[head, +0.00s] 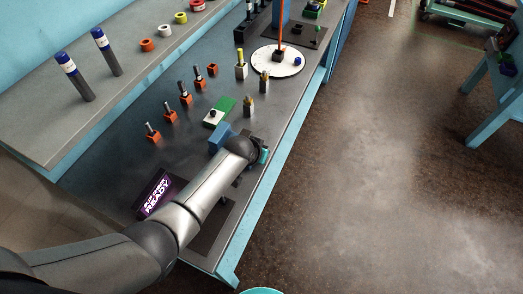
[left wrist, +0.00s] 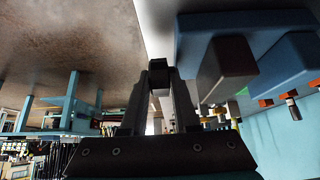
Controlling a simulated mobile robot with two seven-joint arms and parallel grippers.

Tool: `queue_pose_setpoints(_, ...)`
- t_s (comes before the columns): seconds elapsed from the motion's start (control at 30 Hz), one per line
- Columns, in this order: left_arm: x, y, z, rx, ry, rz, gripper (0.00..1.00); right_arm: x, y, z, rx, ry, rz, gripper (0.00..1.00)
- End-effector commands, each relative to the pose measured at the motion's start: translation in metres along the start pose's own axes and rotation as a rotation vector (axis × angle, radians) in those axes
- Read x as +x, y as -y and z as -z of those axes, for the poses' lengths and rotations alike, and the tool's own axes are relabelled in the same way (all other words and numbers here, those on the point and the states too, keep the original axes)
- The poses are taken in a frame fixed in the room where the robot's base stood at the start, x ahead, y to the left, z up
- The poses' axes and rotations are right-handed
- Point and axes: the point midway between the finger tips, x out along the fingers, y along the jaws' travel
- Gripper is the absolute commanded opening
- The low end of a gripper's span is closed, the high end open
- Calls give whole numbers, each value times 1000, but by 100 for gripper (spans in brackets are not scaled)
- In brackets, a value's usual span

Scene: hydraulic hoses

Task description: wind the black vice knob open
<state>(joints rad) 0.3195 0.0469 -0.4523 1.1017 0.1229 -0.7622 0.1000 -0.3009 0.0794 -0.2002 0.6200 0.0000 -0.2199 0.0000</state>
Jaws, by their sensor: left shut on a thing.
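The blue vice (head: 222,136) stands near the front edge of the grey bench (head: 190,150), partly hidden by my left arm. In the left wrist view the vice's blue body (left wrist: 245,30) and a dark jaw block (left wrist: 226,66) fill the upper right. My left gripper (left wrist: 160,82) is shut on the small black knob (left wrist: 160,74), which sits between its fingertips, left of the vice body. In the head view my left wrist hides the knob and the fingers. My right gripper is not in view.
A purple sign (head: 156,195) reading READY stands left of my forearm. A green and white block (head: 219,112) and several orange holders with pegs (head: 153,133) stand behind the vice. A white round plate (head: 278,61) lies farther back. The floor (head: 370,180) at right is clear.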

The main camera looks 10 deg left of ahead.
Motion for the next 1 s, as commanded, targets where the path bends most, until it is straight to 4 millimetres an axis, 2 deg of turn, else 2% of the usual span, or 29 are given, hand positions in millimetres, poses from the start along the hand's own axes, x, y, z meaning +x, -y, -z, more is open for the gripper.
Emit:
queue_pose_setpoints(0.37, 0, 0, 2, -2, -9, -1, 0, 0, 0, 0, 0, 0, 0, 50)
queue_pose_setpoints(0.4, 0, 0, 2, -2, -9, -1, 30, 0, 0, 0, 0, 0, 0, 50)
queue_pose_setpoints(0.63, 0, 0, 1, -1, -7, 0, 56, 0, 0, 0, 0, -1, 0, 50)
queue_pose_setpoints(0.67, 0, 0, 1, -1, -7, 0, 59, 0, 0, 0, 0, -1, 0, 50)
queue_pose_setpoints(1.0, -3, 0, 0, -1, -5, 0, 59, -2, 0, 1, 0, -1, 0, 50)
